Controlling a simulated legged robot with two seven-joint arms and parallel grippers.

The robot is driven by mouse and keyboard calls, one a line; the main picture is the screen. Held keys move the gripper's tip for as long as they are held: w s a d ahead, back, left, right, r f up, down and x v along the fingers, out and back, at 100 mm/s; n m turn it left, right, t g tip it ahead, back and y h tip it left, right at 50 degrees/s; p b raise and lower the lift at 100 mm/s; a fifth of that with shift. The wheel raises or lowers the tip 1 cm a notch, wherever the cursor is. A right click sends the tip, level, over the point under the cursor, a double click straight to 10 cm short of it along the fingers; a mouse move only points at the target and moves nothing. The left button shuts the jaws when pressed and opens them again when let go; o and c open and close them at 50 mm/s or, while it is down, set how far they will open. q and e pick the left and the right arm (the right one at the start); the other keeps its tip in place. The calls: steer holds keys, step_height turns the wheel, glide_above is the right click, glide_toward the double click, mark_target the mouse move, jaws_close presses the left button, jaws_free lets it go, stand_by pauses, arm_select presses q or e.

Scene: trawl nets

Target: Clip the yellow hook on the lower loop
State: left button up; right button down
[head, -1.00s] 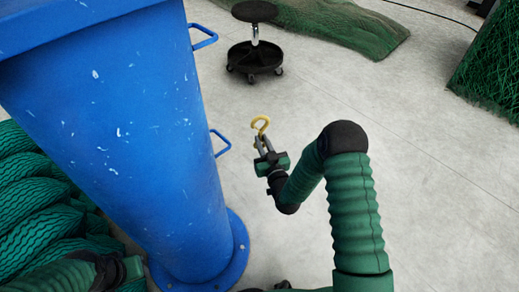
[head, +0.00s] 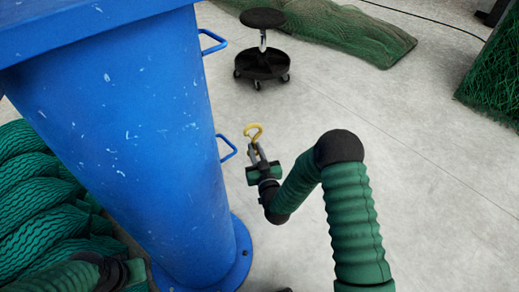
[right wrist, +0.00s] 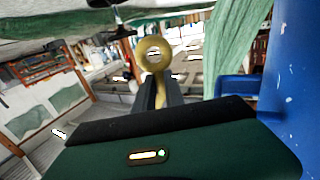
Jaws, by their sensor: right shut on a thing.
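The yellow hook (head: 254,131) is held in my right gripper (head: 257,151), which is shut on it. In the right wrist view the hook (right wrist: 154,62) stands up between the two fingers, its ring end uppermost. The lower loop (head: 227,148) is a blue handle on the side of the blue column. The hook is just right of this loop in the head view, and a gap shows between them. The upper loop (head: 213,42) is higher on the same column. Part of my left arm shows at the bottom left; its fingers cannot be made out.
The blue column (head: 150,130) fills the left, on a round base flange (head: 243,262). Green nets (head: 40,200) are piled left of it. A black stool (head: 263,50) stands behind. More netting lies at the back and right.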

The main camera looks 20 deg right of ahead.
steer(key=a, duration=0.6)
steer(key=shift+w, duration=0.35)
stand_by(0.5)
steer(key=shift+r, duration=0.1)
stand_by(0.4)
steer(key=shift+a, duration=0.3)
stand_by(0.4)
steer(key=shift+a+f+b, duration=0.25)
steer(key=shift+a+b, duration=0.1)
steer(key=shift+a, duration=0.2)
stand_by(0.3)
